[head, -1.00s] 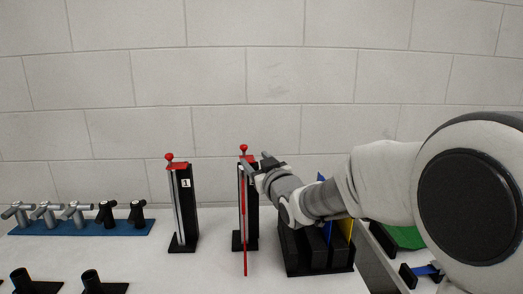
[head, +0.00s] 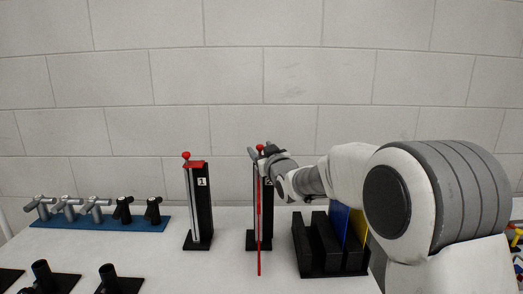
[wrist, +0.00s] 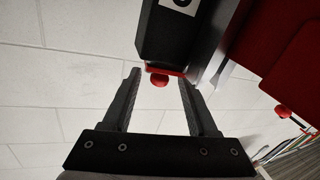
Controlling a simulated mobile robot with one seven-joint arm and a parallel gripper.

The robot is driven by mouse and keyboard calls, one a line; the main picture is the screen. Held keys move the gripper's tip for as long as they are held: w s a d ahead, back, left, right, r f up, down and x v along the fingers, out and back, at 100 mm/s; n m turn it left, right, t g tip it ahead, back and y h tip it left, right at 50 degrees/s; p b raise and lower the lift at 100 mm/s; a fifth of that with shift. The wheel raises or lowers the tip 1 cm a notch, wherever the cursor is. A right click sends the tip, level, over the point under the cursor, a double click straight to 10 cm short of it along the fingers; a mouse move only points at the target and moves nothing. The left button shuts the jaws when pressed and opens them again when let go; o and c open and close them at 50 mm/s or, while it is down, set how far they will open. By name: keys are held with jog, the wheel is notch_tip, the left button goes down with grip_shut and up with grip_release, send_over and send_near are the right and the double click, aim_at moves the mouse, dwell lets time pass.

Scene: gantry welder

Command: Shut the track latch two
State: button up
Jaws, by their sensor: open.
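I cannot tell whether the fingers touch the knob. A large red part (wrist: 290,45) lies to the right.
Latch post one (head: 199,205), labelled 1, stands to the left with a red top. A black rack (head: 310,245) with blue and yellow plates is close on the right. A blue strip (head: 140,225) holds several handles at left. Table between is clear.

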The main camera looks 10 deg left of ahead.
grip_shut()
